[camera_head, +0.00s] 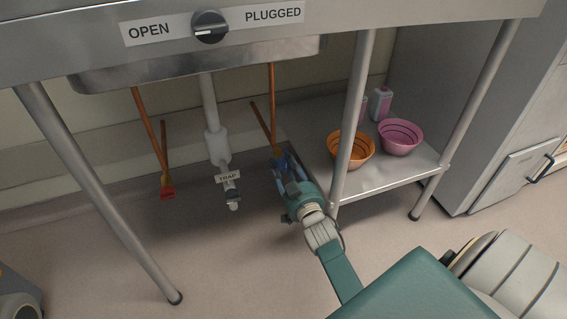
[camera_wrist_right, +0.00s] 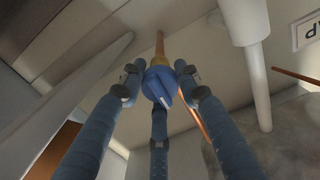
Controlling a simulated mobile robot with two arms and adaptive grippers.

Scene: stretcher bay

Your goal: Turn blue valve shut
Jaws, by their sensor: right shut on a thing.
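The blue valve (camera_wrist_right: 159,84) shows in the right wrist view between my right gripper's fingers, under a brass fitting on a copper pipe. My right gripper (camera_head: 283,163) reaches under the sink in the head view, at the foot of the right copper pipe (camera_head: 272,90). It is shut on the blue valve's handle, with its blue fingers around it, and it covers most of the valve in the head view. How far the handle is turned is hard to tell. My left gripper is not in view.
A red valve (camera_head: 167,192) is on the left copper pipe. A drain trap (camera_head: 229,178) labelled TRAP hangs between the pipes. Sink legs (camera_head: 352,110) stand close to my right arm. A low shelf (camera_head: 390,185) holds an orange bowl (camera_head: 351,150), a pink bowl (camera_head: 400,137) and bottles.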

